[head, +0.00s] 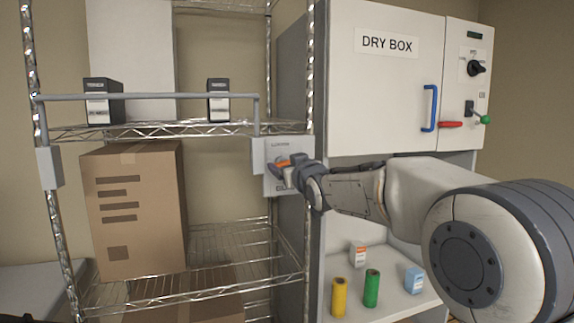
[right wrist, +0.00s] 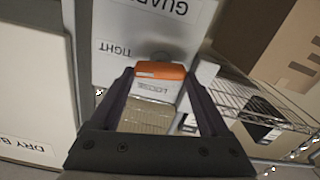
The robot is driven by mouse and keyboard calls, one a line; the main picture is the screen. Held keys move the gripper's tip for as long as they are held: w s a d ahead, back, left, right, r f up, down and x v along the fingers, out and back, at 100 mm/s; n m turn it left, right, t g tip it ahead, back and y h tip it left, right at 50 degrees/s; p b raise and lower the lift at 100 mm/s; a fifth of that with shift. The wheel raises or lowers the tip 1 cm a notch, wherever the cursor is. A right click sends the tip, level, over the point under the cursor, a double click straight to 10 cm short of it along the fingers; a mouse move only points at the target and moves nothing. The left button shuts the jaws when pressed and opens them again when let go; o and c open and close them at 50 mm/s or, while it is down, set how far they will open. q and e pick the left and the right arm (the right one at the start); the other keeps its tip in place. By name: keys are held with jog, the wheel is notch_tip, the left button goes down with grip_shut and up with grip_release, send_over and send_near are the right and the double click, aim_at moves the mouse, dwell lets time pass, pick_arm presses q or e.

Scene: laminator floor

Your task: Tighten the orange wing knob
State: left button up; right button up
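The orange wing knob (head: 281,163) sits on a small grey plate (head: 270,180) at the right front post of the wire shelf. My right gripper (head: 283,173) is at the knob and partly covers it in the head view. In the right wrist view the knob (right wrist: 160,70) lies crosswise between the fingertips and fills the gap, with a finger against each end. The plate (right wrist: 112,48) behind it carries the word TIGHT on one side; other lettering beside the knob is hard to read. My left gripper is not in view.
A grey guard bar (head: 180,96) crosses the shelf front and meets the plate. The dry box (head: 385,80) stands at right, with a blue handle (head: 429,108) and small items on a ledge below.

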jog(key=shift+d+m, duration=0.1)
jog(key=shift+m, duration=1)
jog(key=o, duration=1.2)
jog(key=shift+s, duration=0.1)
jog(key=shift+s+d+b, duration=0.1)
jog(key=shift+s+b, duration=0.15)
jog(key=shift+b, duration=0.1)
jog(key=b+v, duration=0.3)
jog(key=v, duration=0.6)
jog(key=shift+s+d+b, duration=0.1)
jog(key=shift+s+b, duration=0.2)
jog(key=shift+s, duration=0.05)
